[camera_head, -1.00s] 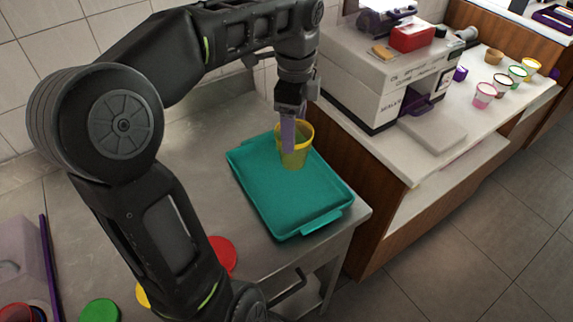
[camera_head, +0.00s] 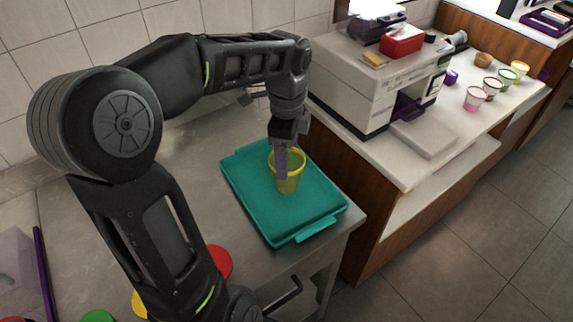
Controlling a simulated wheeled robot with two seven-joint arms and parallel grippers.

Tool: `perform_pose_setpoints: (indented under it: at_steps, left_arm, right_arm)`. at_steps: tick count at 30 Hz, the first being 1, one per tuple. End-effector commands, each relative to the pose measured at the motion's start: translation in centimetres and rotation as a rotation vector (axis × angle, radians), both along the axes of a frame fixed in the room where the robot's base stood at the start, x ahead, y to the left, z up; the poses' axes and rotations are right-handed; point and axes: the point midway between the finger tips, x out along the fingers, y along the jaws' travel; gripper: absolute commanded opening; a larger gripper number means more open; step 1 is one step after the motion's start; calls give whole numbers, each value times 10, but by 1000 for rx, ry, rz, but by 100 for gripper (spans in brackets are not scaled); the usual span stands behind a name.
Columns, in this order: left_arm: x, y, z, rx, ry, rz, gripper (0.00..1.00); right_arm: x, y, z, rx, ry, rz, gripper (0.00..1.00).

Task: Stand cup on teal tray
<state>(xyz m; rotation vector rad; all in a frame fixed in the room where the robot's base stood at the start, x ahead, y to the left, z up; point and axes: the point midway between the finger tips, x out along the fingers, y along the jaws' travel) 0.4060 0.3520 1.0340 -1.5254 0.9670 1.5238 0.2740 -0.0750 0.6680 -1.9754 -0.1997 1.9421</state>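A yellow cup (camera_head: 292,182) is upright over the middle of the teal tray (camera_head: 300,220). Its base appears at or very close to the tray surface; I cannot tell for sure whether it touches. My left gripper (camera_head: 281,164) reaches down from above and is shut on the cup's wall at its left side. The far finger is mostly hidden. The teal tray lies on a steel table, with a handle at its front edge. My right gripper is not in view.
The steel table (camera_head: 185,165) has bare room left of the tray. Red (camera_head: 220,262) and green (camera_head: 97,317) discs lie near the front. A white machine (camera_head: 360,85) stands on the right counter, with several small cups (camera_head: 474,98) beyond it.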

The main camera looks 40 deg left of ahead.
Motion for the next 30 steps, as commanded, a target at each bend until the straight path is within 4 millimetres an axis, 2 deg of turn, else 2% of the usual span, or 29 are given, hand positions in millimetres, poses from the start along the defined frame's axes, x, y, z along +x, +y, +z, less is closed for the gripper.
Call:
perform_pose_setpoints:
  at_steps: [6,15,26,27,30]
  left_arm:
    - [0,0,-3,0,1,0,14]
    - [0,0,-37,-1,2,0,14]
    - [0,0,-41,0,1,0,14]
    - [0,0,-41,0,0,0,72]
    - [0,0,-40,0,0,0,81]
  right_arm:
    - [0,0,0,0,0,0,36]
    - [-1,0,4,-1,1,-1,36]
    - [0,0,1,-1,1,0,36]
    - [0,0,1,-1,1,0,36]
    - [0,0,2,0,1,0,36]
